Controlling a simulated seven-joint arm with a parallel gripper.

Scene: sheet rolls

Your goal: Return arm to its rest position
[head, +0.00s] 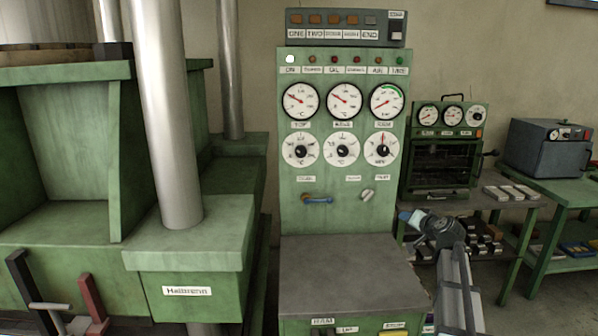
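My arm rises from the lower right of the head view. My gripper (404,216) is at its end, pointing left, in front of the right edge of the green control panel (290,215). It is small here, and I cannot tell whether its fingers are open or shut. No held object can be made out. A light switch knob (367,196) on the panel is just up and left of the gripper, and a blue-handled lever (318,200) is further left. I cannot tell how far the gripper is from the panel.
A grey ledge (345,268) juts out below the panel. A large green press (195,240) with thick metal columns (168,120) fills the left. Behind my arm are a shelf (490,202) with dark blocks and a green bench (567,190) with a grey box (545,150).

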